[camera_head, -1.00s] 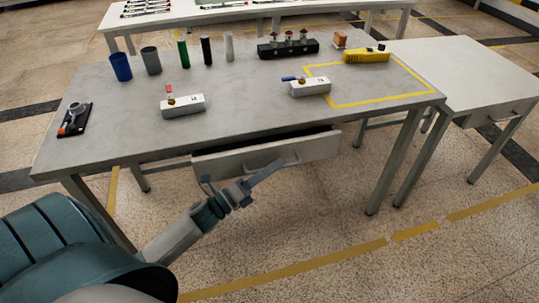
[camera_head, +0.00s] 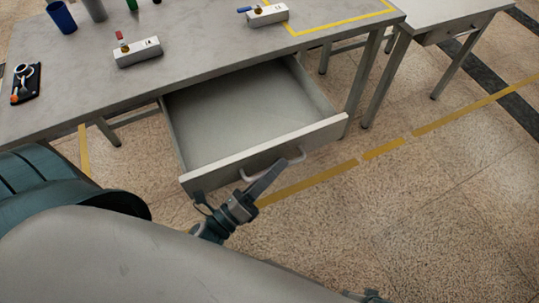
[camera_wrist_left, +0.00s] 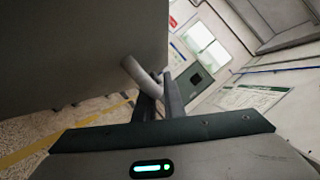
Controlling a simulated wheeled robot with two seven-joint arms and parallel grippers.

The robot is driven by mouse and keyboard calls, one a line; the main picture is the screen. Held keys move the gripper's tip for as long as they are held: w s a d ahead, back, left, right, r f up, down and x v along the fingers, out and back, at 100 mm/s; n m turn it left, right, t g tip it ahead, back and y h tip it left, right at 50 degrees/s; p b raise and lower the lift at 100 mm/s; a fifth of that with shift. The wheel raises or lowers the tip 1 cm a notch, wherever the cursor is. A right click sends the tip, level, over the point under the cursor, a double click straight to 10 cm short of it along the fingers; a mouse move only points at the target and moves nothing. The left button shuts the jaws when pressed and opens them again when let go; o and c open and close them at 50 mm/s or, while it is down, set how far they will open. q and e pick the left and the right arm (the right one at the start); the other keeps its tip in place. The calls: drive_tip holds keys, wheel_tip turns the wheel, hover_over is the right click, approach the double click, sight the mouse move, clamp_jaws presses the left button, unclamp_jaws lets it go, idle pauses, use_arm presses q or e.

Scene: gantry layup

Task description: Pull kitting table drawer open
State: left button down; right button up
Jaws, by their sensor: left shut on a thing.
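The kitting table drawer (camera_head: 330,127) is pulled well out from under the grey kitting table (camera_head: 215,52), and its inside is empty. Its curved handle (camera_head: 291,160) is on the front panel. My left gripper (camera_head: 272,177) is at the drawer front, shut on the handle. In the left wrist view the handle (camera_wrist_left: 138,73) runs in between the fingers (camera_wrist_left: 158,98), with the drawer front (camera_wrist_left: 80,45) close by. My right gripper is not in view.
Two white valve blocks (camera_head: 138,53) (camera_head: 267,15) stand on the tabletop. A blue cup (camera_head: 61,17) and a black tool holder (camera_head: 26,83) are at the left. A second table (camera_head: 440,18) stands at the right. The floor before the drawer is clear on the right.

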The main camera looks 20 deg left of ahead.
use_arm(q)
drive_tip(key=c, duration=2.1)
unclamp_jaws()
drive_tip(key=shift+s, duration=0.1)
drive_tip(key=shift+s+a+f, duration=0.15)
drive_tip(key=shift+s+f, duration=0.05)
drive_tip(key=shift+s, duration=0.15)
drive_tip(key=shift+b+v, duration=1.7)
drive_tip(key=shift+v, duration=6.55)
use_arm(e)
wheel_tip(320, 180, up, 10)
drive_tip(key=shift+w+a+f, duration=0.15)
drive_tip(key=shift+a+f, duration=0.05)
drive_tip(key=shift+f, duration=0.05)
